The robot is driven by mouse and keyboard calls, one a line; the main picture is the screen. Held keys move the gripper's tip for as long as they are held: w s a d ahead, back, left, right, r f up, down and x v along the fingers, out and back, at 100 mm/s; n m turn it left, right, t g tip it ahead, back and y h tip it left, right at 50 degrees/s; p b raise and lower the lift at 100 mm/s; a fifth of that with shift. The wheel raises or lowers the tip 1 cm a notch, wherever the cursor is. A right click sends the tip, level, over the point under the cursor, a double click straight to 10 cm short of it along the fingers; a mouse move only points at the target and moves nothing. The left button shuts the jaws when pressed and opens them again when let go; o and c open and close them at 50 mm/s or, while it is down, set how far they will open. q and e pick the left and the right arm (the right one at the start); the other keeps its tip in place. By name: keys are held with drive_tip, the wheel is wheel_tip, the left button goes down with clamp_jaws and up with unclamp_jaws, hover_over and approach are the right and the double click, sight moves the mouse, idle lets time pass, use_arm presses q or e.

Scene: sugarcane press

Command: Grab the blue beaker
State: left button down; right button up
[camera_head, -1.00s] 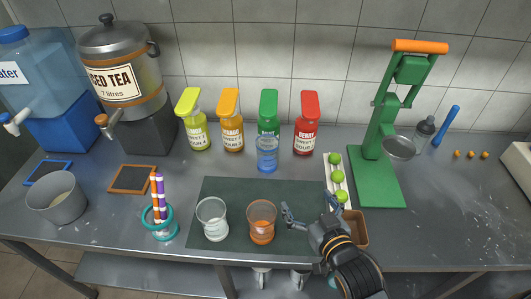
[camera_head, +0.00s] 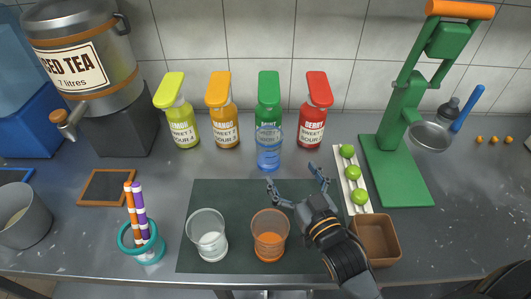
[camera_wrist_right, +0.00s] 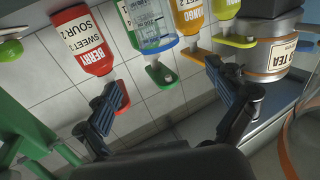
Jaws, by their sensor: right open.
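The blue beaker (camera_head: 268,152) is clear, with a blue tint, and stands upright on the counter in front of the green bottle. It also shows in the right wrist view (camera_wrist_right: 152,28), at the top between the open fingers. My right gripper (camera_head: 294,177) is open and empty above the dark mat, nearer the front than the beaker and slightly to its right. It is apart from the beaker, with its fingers pointing towards the back. My left gripper is not in view.
Syrup bottles, including the green (camera_head: 268,95) and red (camera_head: 314,115) ones, stand behind the beaker. A clear beaker (camera_head: 207,236) and an orange beaker (camera_head: 270,237) stand on the mat (camera_head: 230,190). A tray of limes (camera_head: 347,184) and the green press (camera_head: 397,170) are to the right.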

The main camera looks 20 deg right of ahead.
sight(274, 146)
drive_tip(key=w, duration=0.5)
drive_tip(key=w+a+p, duration=0.1)
drive_tip(key=w, duration=0.2)
drive_tip(key=shift+w+f, duration=0.2)
drive_tip(key=shift+w, duration=0.1)
drive_tip(key=w, duration=0.5)
drive_tip(key=shift+w+a+p, duration=0.15)
drive_tip(key=shift+a+p, duration=0.05)
drive_tip(key=shift+p, duration=0.2)
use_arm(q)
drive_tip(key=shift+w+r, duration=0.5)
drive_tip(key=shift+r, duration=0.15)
use_arm(e)
drive_tip(key=c, duration=1.6)
